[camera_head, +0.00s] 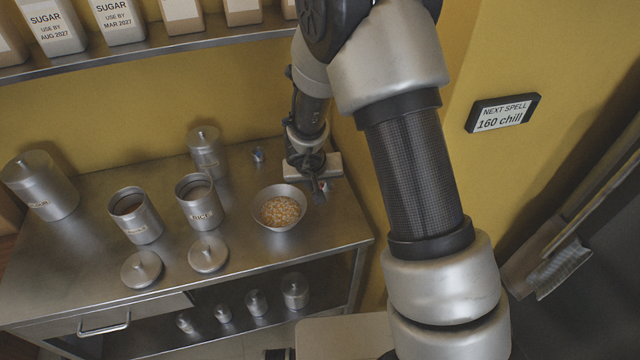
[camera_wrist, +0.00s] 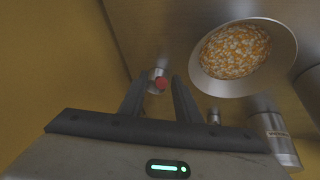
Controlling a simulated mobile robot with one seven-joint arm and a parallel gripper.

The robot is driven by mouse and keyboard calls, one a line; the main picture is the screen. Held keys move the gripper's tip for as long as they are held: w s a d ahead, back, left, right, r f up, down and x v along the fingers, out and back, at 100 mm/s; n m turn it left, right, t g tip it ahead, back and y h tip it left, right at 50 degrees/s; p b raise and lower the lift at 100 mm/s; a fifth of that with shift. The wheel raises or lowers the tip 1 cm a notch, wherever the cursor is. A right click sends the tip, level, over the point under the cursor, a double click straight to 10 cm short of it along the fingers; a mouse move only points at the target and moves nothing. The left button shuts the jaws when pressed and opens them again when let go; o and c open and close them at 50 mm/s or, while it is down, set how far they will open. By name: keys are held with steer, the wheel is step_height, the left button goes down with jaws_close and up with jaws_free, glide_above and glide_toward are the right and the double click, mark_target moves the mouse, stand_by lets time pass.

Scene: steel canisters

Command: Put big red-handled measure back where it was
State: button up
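A small metal measure with a red end (camera_head: 322,186) is at the right back of the steel table, beside the bowl. It also shows in the wrist view, where the red part (camera_wrist: 161,83) lies between my fingertips. My gripper (camera_head: 309,170) points down over a pale block (camera_head: 331,169) near the right wall, just behind the red part. In the wrist view my gripper (camera_wrist: 158,80) has its fingers apart, with gaps on both sides of the red part. My gripper hides part of the block and measure.
A bowl of orange-and-white grains (camera_head: 280,207) stands close to my gripper. An open rice canister (camera_head: 199,203), another open canister (camera_head: 135,216) and two loose lids (camera_head: 208,254) are to the left. A small bluish object (camera_head: 258,155) lies behind the bowl.

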steer(key=s+a+r+n+t+y+p, duration=0.1)
steer(key=s+a+r+t+y+p, duration=0.15)
steer(key=r, duration=1.35)
steer(key=s+a+r+n+t+y+p, duration=0.1)
steer(key=s+a+r+y+p, duration=0.15)
steer(key=r, duration=1.35)
steer(key=s+d+r+m+g+h, duration=0.1)
steer(key=s+d+r, duration=0.1)
steer(key=s+d, duration=0.5)
steer(key=s+d+r+g+h, duration=0.1)
steer(key=s+d, duration=0.6)
steer(key=s, duration=0.7)
steer(key=shift+r+m+g+h, duration=0.35)
steer(key=shift+r+m+h, duration=0.05)
steer(key=shift+r+h, duration=0.2)
steer(key=shift+s, duration=0.1)
